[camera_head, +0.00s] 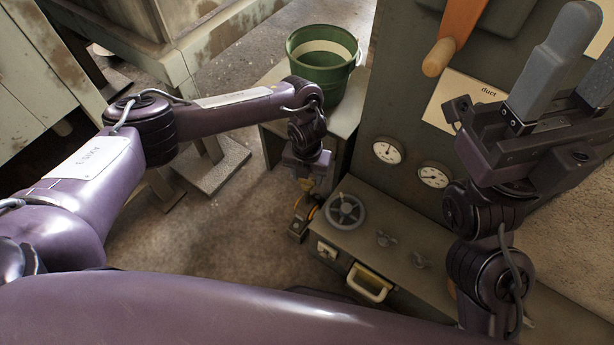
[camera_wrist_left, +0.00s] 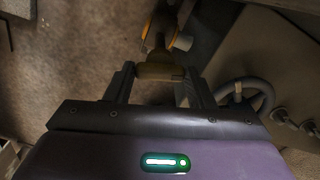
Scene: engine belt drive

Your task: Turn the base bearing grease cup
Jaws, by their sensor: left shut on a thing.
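The grease cup (camera_wrist_left: 159,72), a small dull-brass piece, sits between the two fingers of my left gripper (camera_wrist_left: 159,88) in the left wrist view. The gripper is shut on it. In the head view my left gripper (camera_head: 308,184) points down beside the left end of the grey-green console, and its wrist hides most of the cup. A yellow-and-dark fitting (camera_head: 303,215) shows just below it. My right gripper (camera_head: 570,85) is raised at the upper right, its two grey fingers apart and nothing visible between them.
A grey handwheel (camera_head: 345,211) stands on the console top (camera_head: 400,228), close to my left gripper, with small valve knobs (camera_head: 386,239) beside it. A green bucket (camera_head: 325,80) is behind. A panel with gauges (camera_head: 387,151) and a wooden-handled lever (camera_head: 440,57) rises at the right.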

